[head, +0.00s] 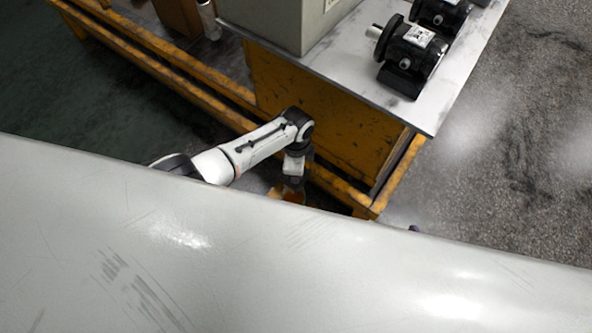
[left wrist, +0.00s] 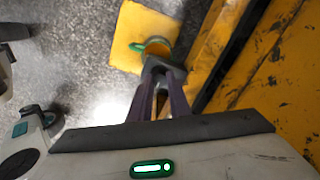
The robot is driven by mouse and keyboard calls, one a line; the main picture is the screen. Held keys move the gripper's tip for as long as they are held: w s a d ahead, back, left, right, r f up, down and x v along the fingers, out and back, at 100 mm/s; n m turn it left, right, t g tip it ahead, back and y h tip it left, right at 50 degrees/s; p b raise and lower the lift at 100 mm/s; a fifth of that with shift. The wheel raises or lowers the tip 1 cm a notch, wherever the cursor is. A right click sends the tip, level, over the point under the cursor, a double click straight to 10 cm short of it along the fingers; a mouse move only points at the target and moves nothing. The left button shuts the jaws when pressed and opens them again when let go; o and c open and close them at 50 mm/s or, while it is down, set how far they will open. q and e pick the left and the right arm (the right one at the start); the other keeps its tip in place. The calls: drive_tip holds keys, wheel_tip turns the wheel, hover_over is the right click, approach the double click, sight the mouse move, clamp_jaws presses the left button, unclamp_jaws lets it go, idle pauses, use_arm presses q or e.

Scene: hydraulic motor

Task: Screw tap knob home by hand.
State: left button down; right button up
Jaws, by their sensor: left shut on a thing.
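In the left wrist view, the fingers of my left gripper (left wrist: 160,70) reach up the picture and come together at their tips. They are shut on a small round yellow-orange piece with a green rim, which looks like the tap knob (left wrist: 157,47). A flat yellow plate (left wrist: 128,38) lies behind the knob. I cannot tell whether the knob touches the plate or how far it sits on its thread. In the head view my left arm reaches in from the left and bends down, and its end is partly hidden behind a large pale surface.
A large pale curved surface (head: 250,260) fills the front of the head view. A yellow scuffed frame (head: 320,130) stands just beyond my left arm. Its grey top (head: 400,110) carries dark motors (head: 412,58) and a grey box (head: 285,18). Speckled floor lies at right.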

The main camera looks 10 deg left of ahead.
idle(0.4)
use_arm(q)
drive_tip(key=c, duration=1.6)
unclamp_jaws()
drive_tip(key=shift+c, duration=0.2)
drive_tip(key=shift+r, duration=0.1)
use_arm(e)
drive_tip(key=shift+r, duration=0.15)
use_arm(q)
wheel_tip(320, 180, up, 4)
drive_tip(key=p, duration=0.3)
wheel_tip(320, 180, up, 6)
drive_tip(key=p, duration=0.3)
use_arm(e)
drive_tip(key=shift+d+r+n+g, duration=0.3)
drive_tip(key=shift+d+r, duration=0.25)
drive_tip(key=shift+r, duration=0.35)
drive_tip(key=shift+s, duration=0.1)
